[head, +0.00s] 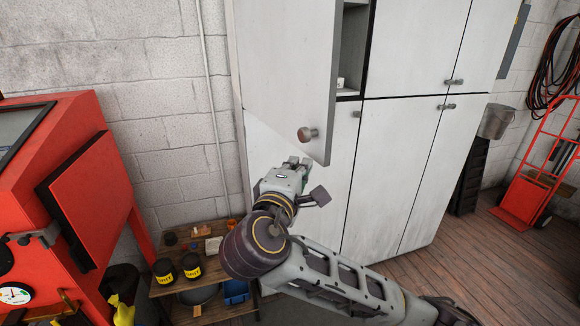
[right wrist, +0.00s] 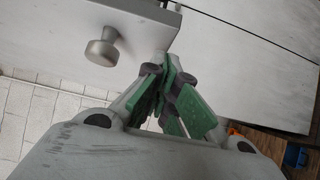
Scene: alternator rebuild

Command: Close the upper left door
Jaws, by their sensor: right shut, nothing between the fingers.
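The upper left door (head: 283,60) of the white cabinet stands open and swung outward, with a dark gap showing the inside shelf at its right. Its round knob (head: 308,133) is near its lower right corner. My right gripper (head: 296,165) is just below the door's lower edge, left of and under the knob. In the right wrist view the gripper's green fingers (right wrist: 173,98) are shut and empty, close to the door's corner, with the knob (right wrist: 102,48) to their upper left. I cannot tell whether they touch the door. My left gripper is not in view.
The other cabinet doors (head: 420,45) are closed. A red machine (head: 85,200) stands at the left. A low wooden shelf (head: 165,289) with black jars is below the cabinet's left side.

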